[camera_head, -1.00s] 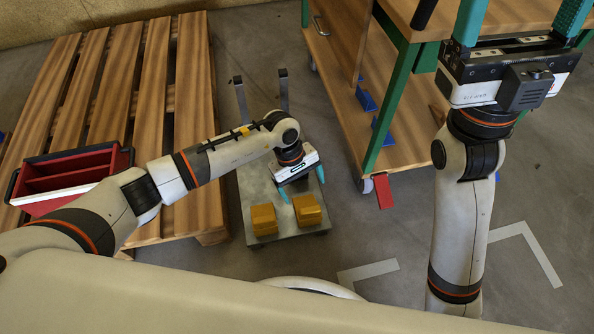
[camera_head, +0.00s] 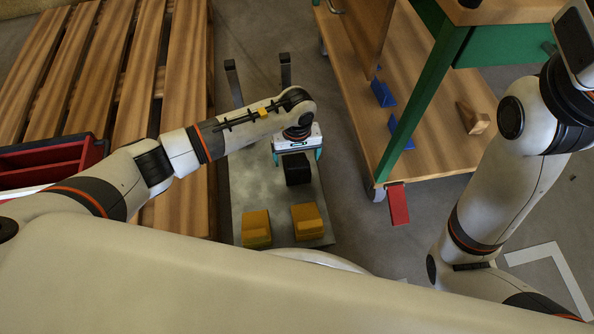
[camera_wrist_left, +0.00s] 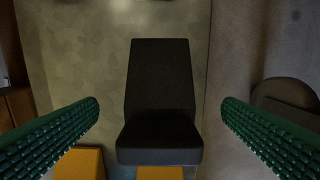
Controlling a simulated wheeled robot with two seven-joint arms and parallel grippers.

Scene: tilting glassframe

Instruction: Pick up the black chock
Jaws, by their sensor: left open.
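The black chock (camera_head: 297,170) stands on a grey metal plate (camera_head: 252,185), partly hidden under my left gripper (camera_head: 297,156) in the head view. In the left wrist view the whole black chock (camera_wrist_left: 160,105) shows, with a sloped face and a flat front part. My left gripper (camera_wrist_left: 160,110) is open, with one green ribbed finger on each side of the chock and a gap on both sides. No contact shows. The fingers of my right gripper are out of view; only its arm shows at the right.
Two yellow chocks (camera_head: 256,228) (camera_head: 307,220) stand on the plate close to the black one. A wooden pallet (camera_head: 125,80) with a red crate (camera_head: 60,165) is at left. A wooden trolley (camera_head: 440,140) with blue chocks (camera_head: 402,133) and a wooden block (camera_head: 473,118) is at right.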

